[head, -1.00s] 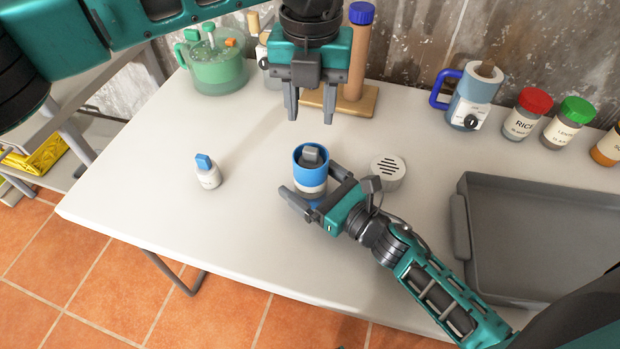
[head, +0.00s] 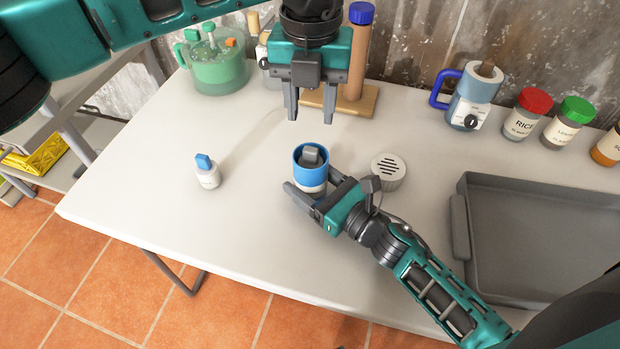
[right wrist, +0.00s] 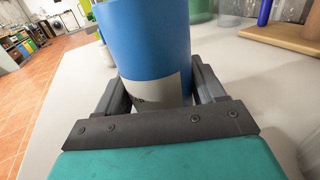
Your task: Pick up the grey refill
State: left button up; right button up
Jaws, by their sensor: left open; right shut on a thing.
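The grey refill (head: 311,154) sits inside an open blue cup (head: 299,158) with a pale lower band, its blocky grey top showing at the mouth. Its lower part is hidden by the cup wall. The cup stands upright on the table. My right gripper (head: 312,185) is shut on the cup from the near side; in the right wrist view the blue cup (right wrist: 148,45) is between the two fingers. My left gripper (head: 311,114) is open and empty, fingers pointing down, above and slightly behind the cup.
A small white bottle with a blue top (head: 207,173) stands to the left. A grey tray (head: 461,225) is at right. A wooden stand (head: 362,101), green pot (head: 217,72) and jars line the back.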

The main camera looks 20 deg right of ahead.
pick_arm(q)
jog(key=shift+n, duration=0.3)
jog(key=c, duration=0.3)
jog(key=n, duration=0.2)
jog(key=r+n, duration=0.1)
jog(key=n, duration=0.3)
jog(key=shift+w+a+r+h, duration=0.2)
jog(key=shift+w+a+h, duration=0.1)
jog(key=shift+a, duration=0.05)
jog(key=shift+c, duration=0.3)
jog(key=n+g, duration=0.1)
jog(key=n, duration=0.9)
send_over(310, 149)
jog(key=w+a, duration=0.1)
jog(key=shift+h, duration=0.4)
notch_tip(310, 149, down, 4)
jog(key=shift+f, duration=0.2)
jog(key=shift+s+d+f, duration=0.15)
jog(key=shift+f, duration=0.75)
jog(key=shift+s+d+f, duration=0.1)
jog(key=shift+d+f, duration=0.05)
jog(key=shift+f, duration=0.7)
jog(key=shift+s+d+f, duration=0.15)
jog(key=shift+f, duration=0.75)
